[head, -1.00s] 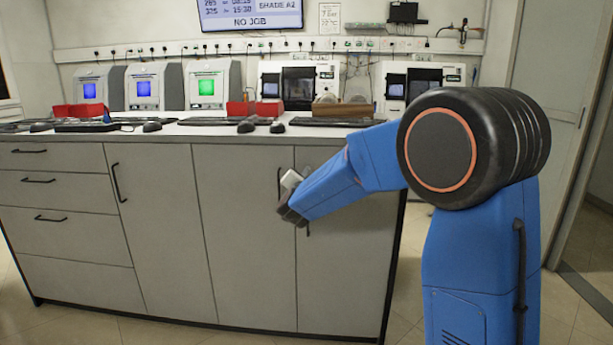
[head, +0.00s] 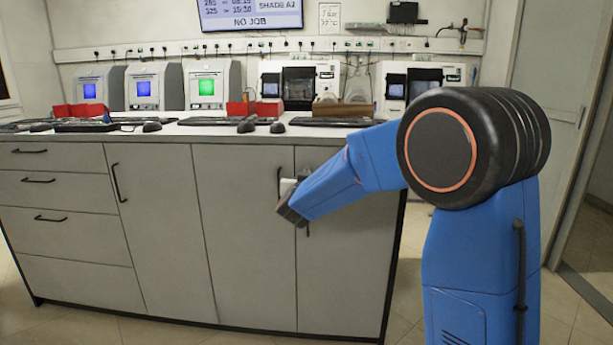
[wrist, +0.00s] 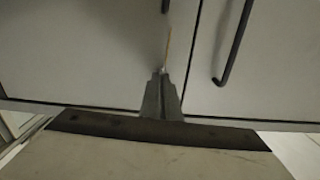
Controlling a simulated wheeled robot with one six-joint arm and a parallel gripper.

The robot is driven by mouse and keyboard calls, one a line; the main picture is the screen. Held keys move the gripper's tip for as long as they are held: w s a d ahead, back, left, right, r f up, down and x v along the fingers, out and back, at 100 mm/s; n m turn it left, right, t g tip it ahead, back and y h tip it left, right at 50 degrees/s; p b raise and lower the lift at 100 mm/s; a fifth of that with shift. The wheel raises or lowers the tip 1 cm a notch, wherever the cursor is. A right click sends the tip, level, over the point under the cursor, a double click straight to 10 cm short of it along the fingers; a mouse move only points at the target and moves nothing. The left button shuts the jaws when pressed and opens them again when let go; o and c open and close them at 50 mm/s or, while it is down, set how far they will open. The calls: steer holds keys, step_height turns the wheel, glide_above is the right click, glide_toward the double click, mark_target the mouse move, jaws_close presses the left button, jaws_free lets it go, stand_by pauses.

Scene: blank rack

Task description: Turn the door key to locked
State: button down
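My gripper (wrist: 161,74) reaches up from the bottom of the wrist view. Its two grey fingers are close together at the tips. A thin tan strip, which looks like the door key (wrist: 167,45) seen edge-on, rises from between the fingertips against the pale cabinet door (wrist: 90,50). The fingers appear shut on its near end. The lock face and the key's exact angle cannot be made out. In the head view, my gripper (head: 287,208) is at the front of the right cabinet door (head: 345,260), and the key is hidden.
A dark bar handle (wrist: 236,42) stands right of my fingers, beyond the gap between the doors. A dark piece (wrist: 165,5) shows at the top edge. The countertop (head: 215,131) above holds keyboards, mice, red trays and machines. Floor shows right of the cabinet.

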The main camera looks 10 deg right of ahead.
steer(key=shift+n, duration=0.4)
steer(key=c, duration=2)
jaws_free()
steer(key=shift+s, duration=0.1)
steer(key=v, duration=1.7)
steer(key=shift+s, duration=0.1)
steer(key=shift+r, duration=0.1)
